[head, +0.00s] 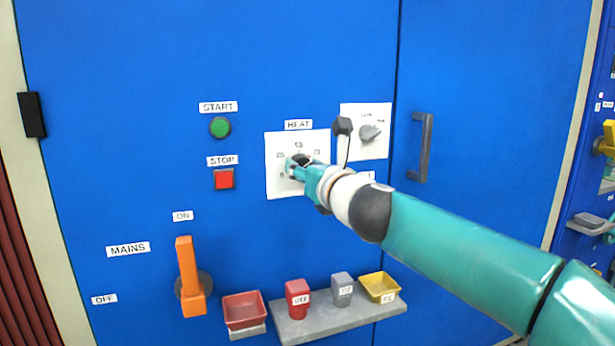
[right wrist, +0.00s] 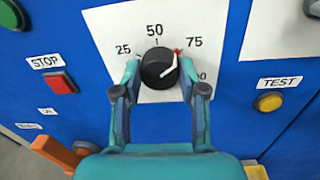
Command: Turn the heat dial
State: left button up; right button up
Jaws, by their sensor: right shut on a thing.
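The black heat dial (right wrist: 158,68) sits on a white scale plate marked 25, 50 and 75 in the right wrist view. In the head view the dial (head: 299,158) is partly hidden by my right gripper (head: 304,166). My right gripper is shut on the dial, with one finger on its left side and one on its right. My left gripper is not in view.
Left of the dial are a green START button (head: 220,127) and a red STOP button (head: 224,179). A grey selector knob (head: 370,133) is to the right. An orange MAINS lever (head: 188,270) stands upright below left.

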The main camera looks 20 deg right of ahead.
jog(key=m+b, duration=0.1)
jog(key=m, duration=0.1)
jog(key=f+m+b, duration=0.1)
jog(key=m, duration=0.1)
jog(key=shift+w+f+m, duration=0.1)
jog(key=shift+m, duration=0.3)
jog(key=m+b, duration=0.2)
jog(key=m, duration=0.1)
jog(key=shift+m, duration=0.4)
jog(key=shift+a+m+t+h+b, duration=0.15)
jog(key=shift+m+b, duration=0.2)
jog(key=shift+m, duration=0.85)
jog(key=shift+d+m+t+h+b, duration=0.15)
jog(key=shift+m+b, duration=0.2)
jog(key=shift+m, duration=0.85)
jog(key=shift+a, duration=0.1)
jog(key=o, duration=1.1)
jog(key=shift+o, duration=0.2)
jog(key=shift+r, duration=0.25)
jog(key=shift+r, duration=0.1)
